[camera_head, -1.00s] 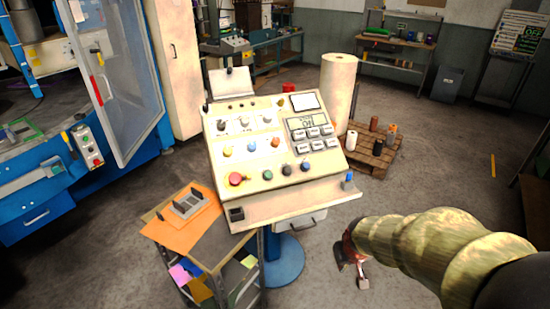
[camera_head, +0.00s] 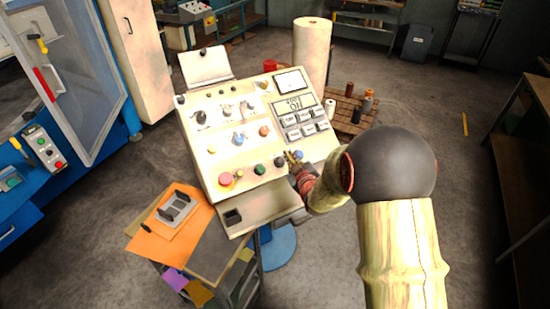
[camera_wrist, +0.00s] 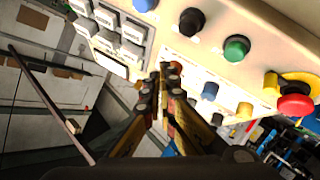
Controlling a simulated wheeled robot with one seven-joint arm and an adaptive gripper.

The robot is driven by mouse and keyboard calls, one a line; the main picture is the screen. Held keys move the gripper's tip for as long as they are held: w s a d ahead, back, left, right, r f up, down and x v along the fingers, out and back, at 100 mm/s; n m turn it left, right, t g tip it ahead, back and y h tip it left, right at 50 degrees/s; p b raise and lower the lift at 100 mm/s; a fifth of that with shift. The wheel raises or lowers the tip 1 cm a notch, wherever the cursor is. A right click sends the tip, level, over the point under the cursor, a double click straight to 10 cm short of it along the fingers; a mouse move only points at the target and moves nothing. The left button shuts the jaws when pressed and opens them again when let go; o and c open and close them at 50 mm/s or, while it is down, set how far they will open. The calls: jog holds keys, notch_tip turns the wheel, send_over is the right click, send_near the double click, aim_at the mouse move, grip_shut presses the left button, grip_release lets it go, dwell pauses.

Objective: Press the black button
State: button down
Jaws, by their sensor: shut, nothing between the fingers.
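The black button (camera_head: 279,161) is in the bottom row of the cream control panel (camera_head: 208,152), between the green button (camera_head: 260,169) and the blue button (camera_head: 298,154). In the wrist view the black button (camera_wrist: 191,21) stands near the top, above my fingertips and uncovered. My gripper (camera_wrist: 170,72) is shut and empty, its fingers together and pointing at the panel. In the head view my gripper (camera_head: 292,158) is just right of the black button, by the blue one. I see no contact with the black button.
A red mushroom button (camera_head: 225,178) on a yellow ring is at the row's left end. Grey keys (camera_head: 300,125) sit under a display on the right. A ledge (camera_head: 255,208) juts out below the panel. A cart (camera_head: 225,248) stands in front at the left.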

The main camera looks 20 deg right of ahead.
aim_at(281, 162)
jog(key=shift+w+r+n+t, duration=0.15)
jog(key=shift+r+n+t, duration=0.2)
jog(key=shift+r, duration=0.55)
jog(key=shift+f, duration=0.1)
jog(key=shift+w+a+f+b, duration=0.1)
jog(key=shift+w+f+b, duration=0.75)
jog(key=shift+f, duration=0.3)
jog(key=shift+w+f+b, duration=0.8)
jog(key=shift+f+b, duration=0.2)
jog(key=shift+f, duration=0.2)
jog(key=shift+w+a+f+b, duration=0.1)
jog(key=shift+w+f+b, duration=0.75)
jog(key=shift+f, duration=0.3)
jog(key=shift+w+f+b, duration=0.45)
jog(key=shift+f+b, duration=0.35)
jog(key=shift+b, duration=0.5)
jog(key=shift+r, duration=0.1)
jog(key=shift+s+r+p, duration=0.3)
jog(key=shift+s+r, duration=0.2)
jog(key=shift+r, duration=0.2)
